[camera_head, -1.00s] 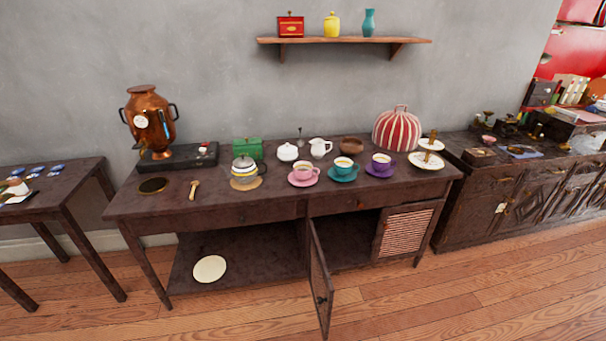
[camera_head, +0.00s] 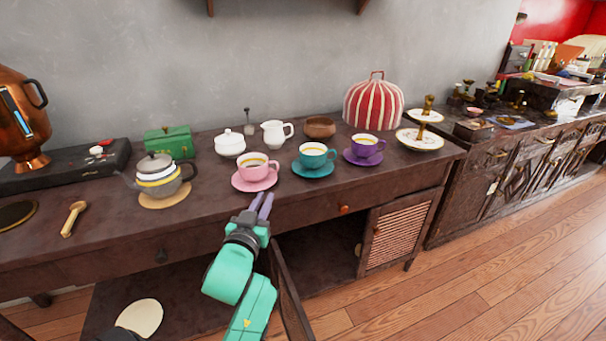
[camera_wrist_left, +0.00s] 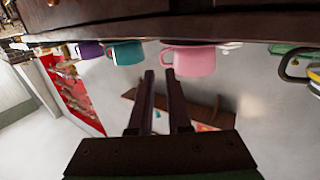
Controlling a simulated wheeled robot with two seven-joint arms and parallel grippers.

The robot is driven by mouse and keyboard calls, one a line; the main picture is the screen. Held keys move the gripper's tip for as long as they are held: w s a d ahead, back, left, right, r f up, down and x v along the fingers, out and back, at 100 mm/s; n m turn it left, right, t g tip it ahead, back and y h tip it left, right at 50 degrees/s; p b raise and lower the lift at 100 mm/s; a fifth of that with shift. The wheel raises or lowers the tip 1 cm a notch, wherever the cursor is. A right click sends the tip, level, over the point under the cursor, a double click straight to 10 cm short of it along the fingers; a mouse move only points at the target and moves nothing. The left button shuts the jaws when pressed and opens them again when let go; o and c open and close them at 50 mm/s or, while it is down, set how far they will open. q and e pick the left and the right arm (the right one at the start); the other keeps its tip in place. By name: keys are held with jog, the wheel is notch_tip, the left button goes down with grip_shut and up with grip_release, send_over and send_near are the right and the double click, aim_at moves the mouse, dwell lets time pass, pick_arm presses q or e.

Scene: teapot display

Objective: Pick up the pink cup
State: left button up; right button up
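The pink cup (camera_head: 258,173) stands upright on its pink saucer (camera_head: 239,184) near the front edge of the dark table, with brownish liquid in it and its handle to the right. My left gripper (camera_head: 261,204) is just in front of the saucer and below the cup's rim, fingers pointing toward it. The fingers are apart with nothing between them. In the left wrist view, which is upside down, the pink cup (camera_wrist_left: 194,62) is just beyond and to the right of the fingertips (camera_wrist_left: 159,73). My right gripper is not in view.
A teal cup (camera_head: 312,155) and a purple cup (camera_head: 364,145) stand to the right on saucers. A white sugar bowl (camera_head: 230,145) and creamer (camera_head: 275,134) stand behind. An open cabinet door (camera_head: 292,300) hangs below.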

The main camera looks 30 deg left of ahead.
aim_at(278, 169)
pick_arm(q)
jog(key=x, duration=0.4)
jog(key=r+x, duration=0.1)
jog(key=x, duration=0.8)
jog(key=shift+w+a+r+b, duration=0.15)
jog(key=shift+w+a+b, duration=0.05)
jog(key=shift+w+b, duration=0.15)
jog(key=shift+r, duration=0.1)
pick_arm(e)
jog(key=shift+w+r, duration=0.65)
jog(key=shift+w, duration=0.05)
pick_arm(q)
jog(key=shift+s, duration=0.1)
grip_shut()
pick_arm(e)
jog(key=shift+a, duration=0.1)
